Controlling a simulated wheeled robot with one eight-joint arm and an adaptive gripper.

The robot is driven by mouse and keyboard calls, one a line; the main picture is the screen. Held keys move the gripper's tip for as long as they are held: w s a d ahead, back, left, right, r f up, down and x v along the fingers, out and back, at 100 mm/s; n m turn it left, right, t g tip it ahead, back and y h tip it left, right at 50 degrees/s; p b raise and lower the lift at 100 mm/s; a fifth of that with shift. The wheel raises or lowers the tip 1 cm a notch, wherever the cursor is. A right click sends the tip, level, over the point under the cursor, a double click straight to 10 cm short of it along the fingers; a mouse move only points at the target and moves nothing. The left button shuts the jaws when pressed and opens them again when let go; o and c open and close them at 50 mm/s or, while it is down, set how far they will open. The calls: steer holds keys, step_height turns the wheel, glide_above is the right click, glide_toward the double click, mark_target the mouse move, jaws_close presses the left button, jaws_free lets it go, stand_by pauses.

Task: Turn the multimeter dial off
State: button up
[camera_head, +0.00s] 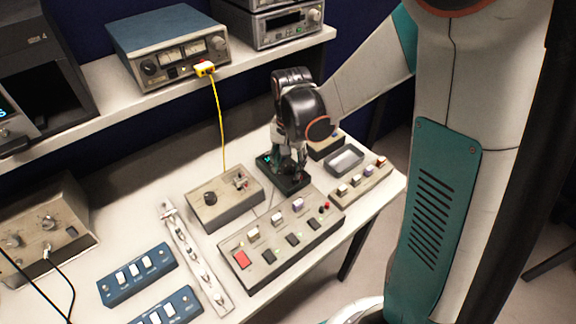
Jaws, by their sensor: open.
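A small dark device with a green-lit display, which looks like the multimeter (268,168), lies on the bench at the middle of the head view. My gripper (291,172) points down right over it, with its fingers at or just above its face. The fingers hide most of the face, so I cannot see the dial or its setting. I cannot tell whether the fingers touch it. My gripper is open and I see nothing held in it.
A grey box with a black knob (224,200) stands left of the dark device. A switch panel with a red button (283,237) lies in front. A grey tray (344,160) and another switch box (362,186) lie to the right. A yellow cable (220,120) hangs behind from the shelf.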

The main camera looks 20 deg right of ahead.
steer(key=shift+f, duration=0.1)
jaws_close()
steer(key=shift+n, duration=0.3)
steer(key=n, duration=0.4)
steer(key=shift+n, duration=2.1)
jaws_free()
